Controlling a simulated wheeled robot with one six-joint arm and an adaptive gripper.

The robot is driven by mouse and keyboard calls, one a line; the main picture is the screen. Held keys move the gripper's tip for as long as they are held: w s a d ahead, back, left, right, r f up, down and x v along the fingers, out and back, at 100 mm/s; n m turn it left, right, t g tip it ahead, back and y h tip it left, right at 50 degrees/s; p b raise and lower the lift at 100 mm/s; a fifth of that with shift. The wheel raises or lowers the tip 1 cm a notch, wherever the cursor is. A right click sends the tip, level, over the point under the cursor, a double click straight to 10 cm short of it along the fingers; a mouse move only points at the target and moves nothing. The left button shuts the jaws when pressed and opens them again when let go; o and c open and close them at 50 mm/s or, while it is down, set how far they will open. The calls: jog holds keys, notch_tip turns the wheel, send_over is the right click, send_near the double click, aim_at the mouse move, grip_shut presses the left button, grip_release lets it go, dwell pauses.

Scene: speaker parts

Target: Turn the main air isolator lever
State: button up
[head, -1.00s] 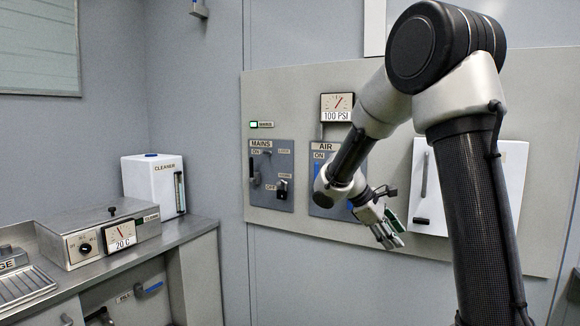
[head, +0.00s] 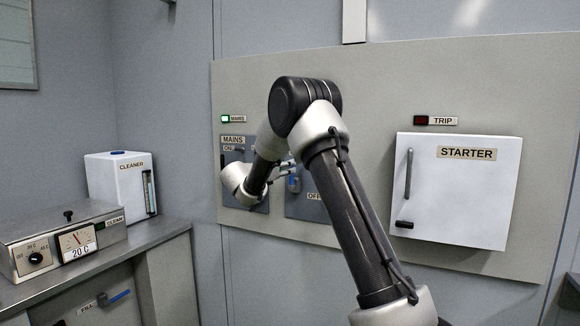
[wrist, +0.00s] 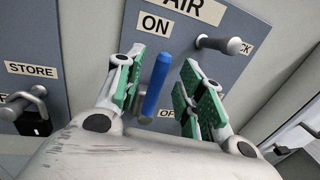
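The air isolator (wrist: 225,50) is a blue-grey plate marked AIR, ON and OFF. Its blue lever (wrist: 157,82) points up towards the ON label in the wrist view. My gripper (wrist: 163,65) is open, with one green-padded finger on each side of the lever. Gaps show between the lever and both pads. In the head view, my gripper (head: 284,172) is in front of the panel, and part of the air plate (head: 305,206) with its OFF label shows. My arm hides the rest of it.
The mains isolator (head: 232,185) is left of the air plate. A dark knob (wrist: 222,44) sticks out from the air plate, right of the fingers. The white starter box (head: 460,190) stands out from the panel at right. A bench (head: 160,238) is at left.

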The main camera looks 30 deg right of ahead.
aim_at(292, 184)
jog(key=shift+x, duration=2.05)
jog(key=shift+s, duration=0.1)
grip_shut()
